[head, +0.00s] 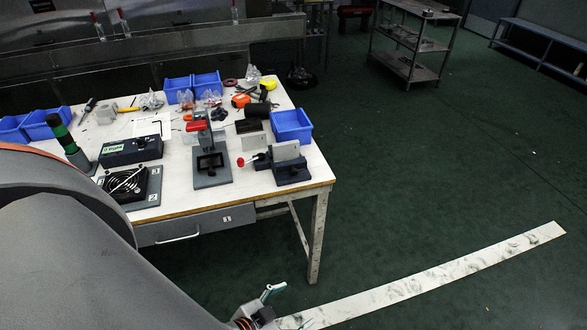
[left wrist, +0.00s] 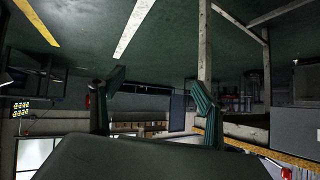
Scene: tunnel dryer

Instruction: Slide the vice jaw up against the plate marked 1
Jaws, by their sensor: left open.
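The vice (head: 290,172) is a dark grey block near the right front corner of the white workbench. A light upright plate (head: 286,151) stands at it; I cannot read a mark on that plate. A red-tipped handle (head: 241,162) points left from the vice. The gap between jaw and plate is too small to tell. My left gripper (head: 281,308) is low at the bottom edge, in front of the bench and well away from the vice. In the left wrist view its teal-padded fingers (left wrist: 158,100) are apart with nothing between them. My right gripper is out of view.
The workbench (head: 235,195) has a front drawer and legs. Left of the vice stand a dark press-like fixture (head: 211,165) and a black fan (head: 127,184). A blue bin (head: 292,126) sits behind the vice. Open green floor (head: 430,200) lies right of the bench.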

